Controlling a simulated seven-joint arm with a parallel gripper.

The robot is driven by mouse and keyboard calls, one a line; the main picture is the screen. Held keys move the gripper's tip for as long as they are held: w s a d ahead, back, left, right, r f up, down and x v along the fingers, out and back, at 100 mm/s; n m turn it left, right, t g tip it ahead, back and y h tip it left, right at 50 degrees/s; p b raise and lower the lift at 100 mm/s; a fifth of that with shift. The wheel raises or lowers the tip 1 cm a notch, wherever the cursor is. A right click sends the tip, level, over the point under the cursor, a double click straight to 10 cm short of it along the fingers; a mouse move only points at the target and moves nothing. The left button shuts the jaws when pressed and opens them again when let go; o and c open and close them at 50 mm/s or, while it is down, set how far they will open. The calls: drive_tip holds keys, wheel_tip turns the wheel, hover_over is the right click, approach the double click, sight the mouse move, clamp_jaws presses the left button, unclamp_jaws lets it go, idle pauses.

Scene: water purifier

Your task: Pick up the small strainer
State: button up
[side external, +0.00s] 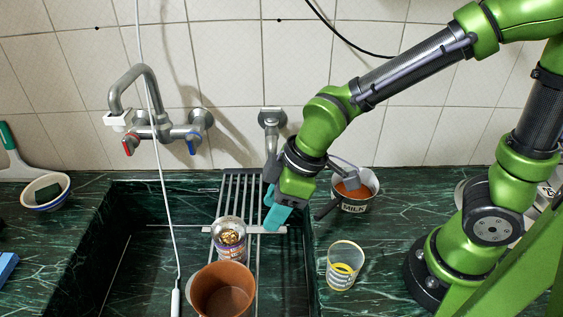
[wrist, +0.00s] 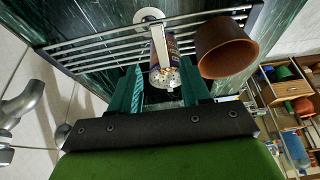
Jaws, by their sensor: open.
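I cannot clearly make out a strainer. A small can (side external: 230,243) with a printed side and brown bits at its top stands on the sink rack. Its upper end has a pale, see-through rim that I cannot identify for sure. The can (wrist: 160,62) also shows in the wrist view, ahead between my fingers, apart from them as far as I can see. My gripper (side external: 275,217) is open and empty, tilted down, above and to the right of the can. Its teal fingers (wrist: 165,78) show on both sides in the wrist view.
A brown cup (side external: 222,290) stands in front of the can. A milk pot (side external: 353,207) with orange contents and a striped glass (side external: 343,272) stand to the right. A white cord (side external: 160,130) hangs left of the rack (side external: 240,186). Taps (side external: 155,130) are on the wall.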

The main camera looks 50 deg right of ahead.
drive_tip(key=shift+s+x, duration=0.1)
drive_tip(key=shift+x, duration=1.15)
drive_tip(key=shift+s+x, duration=0.15)
drive_tip(key=shift+x, duration=1.1)
drive_tip(key=shift+f, duration=0.3)
drive_tip(key=shift+a, duration=0.1)
clamp_jaws()
